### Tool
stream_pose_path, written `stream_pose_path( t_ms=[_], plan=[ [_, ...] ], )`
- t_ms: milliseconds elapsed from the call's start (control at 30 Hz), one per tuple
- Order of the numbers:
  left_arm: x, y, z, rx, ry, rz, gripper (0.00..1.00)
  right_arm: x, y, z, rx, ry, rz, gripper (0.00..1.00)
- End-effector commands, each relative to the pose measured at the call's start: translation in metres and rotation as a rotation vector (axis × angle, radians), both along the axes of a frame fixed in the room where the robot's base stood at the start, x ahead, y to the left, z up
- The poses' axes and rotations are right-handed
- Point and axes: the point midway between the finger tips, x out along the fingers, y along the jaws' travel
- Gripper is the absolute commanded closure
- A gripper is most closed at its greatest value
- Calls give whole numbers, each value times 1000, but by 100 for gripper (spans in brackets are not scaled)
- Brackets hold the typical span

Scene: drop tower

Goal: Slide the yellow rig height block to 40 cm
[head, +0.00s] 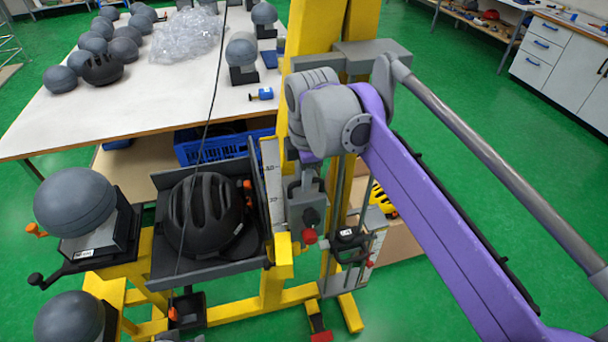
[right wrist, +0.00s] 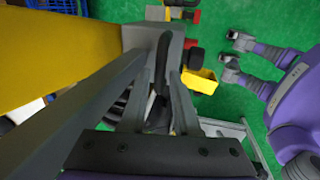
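The yellow rig's upright (head: 362,22) stands right of the table. My left gripper is out of view.
A black helmet (head: 205,212) lies in a grey cradle (head: 212,268) left of the upright. Grey headforms (head: 75,202) stand further left. The white table (head: 150,92) behind holds several headforms and clear wrap. Green floor is open at the right.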

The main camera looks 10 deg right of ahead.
Motion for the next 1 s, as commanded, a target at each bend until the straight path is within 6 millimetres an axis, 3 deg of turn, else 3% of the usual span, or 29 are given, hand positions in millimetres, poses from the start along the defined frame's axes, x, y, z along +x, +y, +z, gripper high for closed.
stream_pose_path(
  t_ms=[167,333,1000],
  plan=[
    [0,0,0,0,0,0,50,0,0,0,0,0,0,70],
    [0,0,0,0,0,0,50,0,0,0,0,0,0,99],
    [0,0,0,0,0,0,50,0,0,1,0,-1,0,100]
  ],
)
